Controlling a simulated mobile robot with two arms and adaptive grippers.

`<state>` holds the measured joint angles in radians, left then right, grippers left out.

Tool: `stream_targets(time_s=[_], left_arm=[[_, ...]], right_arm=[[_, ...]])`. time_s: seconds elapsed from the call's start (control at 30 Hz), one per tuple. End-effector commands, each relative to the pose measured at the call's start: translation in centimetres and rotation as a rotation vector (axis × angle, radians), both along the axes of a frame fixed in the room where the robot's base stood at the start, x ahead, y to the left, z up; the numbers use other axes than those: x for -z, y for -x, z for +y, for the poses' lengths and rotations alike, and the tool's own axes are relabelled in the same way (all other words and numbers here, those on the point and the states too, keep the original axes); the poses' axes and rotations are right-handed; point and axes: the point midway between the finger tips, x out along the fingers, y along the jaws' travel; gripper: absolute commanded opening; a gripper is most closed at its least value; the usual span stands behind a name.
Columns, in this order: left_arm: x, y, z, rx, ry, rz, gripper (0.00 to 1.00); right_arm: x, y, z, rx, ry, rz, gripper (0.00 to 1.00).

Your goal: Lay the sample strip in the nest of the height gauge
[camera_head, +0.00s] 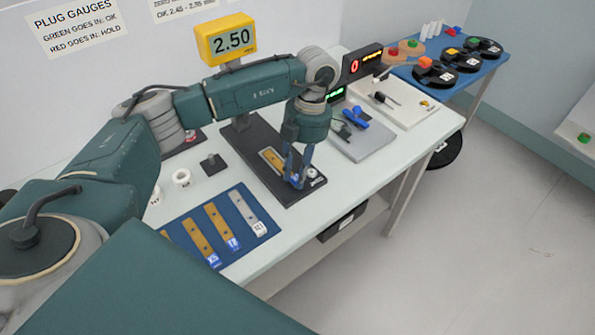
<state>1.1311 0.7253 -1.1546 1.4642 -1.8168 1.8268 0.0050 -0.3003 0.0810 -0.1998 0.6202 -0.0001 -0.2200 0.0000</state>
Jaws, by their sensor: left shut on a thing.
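My left gripper (297,181) is low over the front end of the height gauge's dark base (240,145), shut on the near end of a brass sample strip (271,158). The strip lies along the base, at or just above the nest. I cannot tell whether it rests fully down. The gripper and wrist hide its near end and part of the nest. The gauge's yellow display (226,40) reads 2.50. My right gripper is not in view.
A blue mat (262,216) with several strips lies at the table's front. A small black block (213,164) and white rings (181,177) stand left of the gauge. A grey fixture (362,143) with a blue part is to its right. A blue table with reels (476,72) is beyond.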

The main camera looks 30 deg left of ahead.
Motion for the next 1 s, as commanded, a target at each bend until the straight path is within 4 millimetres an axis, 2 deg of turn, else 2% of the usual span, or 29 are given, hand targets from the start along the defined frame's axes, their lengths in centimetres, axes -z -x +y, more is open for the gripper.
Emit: stream_targets(time_s=[0.3,1.0], left_arm=[[-1.01,0.01,0.00,0.000,0.000,0.000,0.00],[-0.95,0.00,0.07,0.022,-0.001,-0.001,0.00]], right_arm=[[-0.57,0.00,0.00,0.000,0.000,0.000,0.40],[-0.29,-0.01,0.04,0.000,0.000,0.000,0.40]])
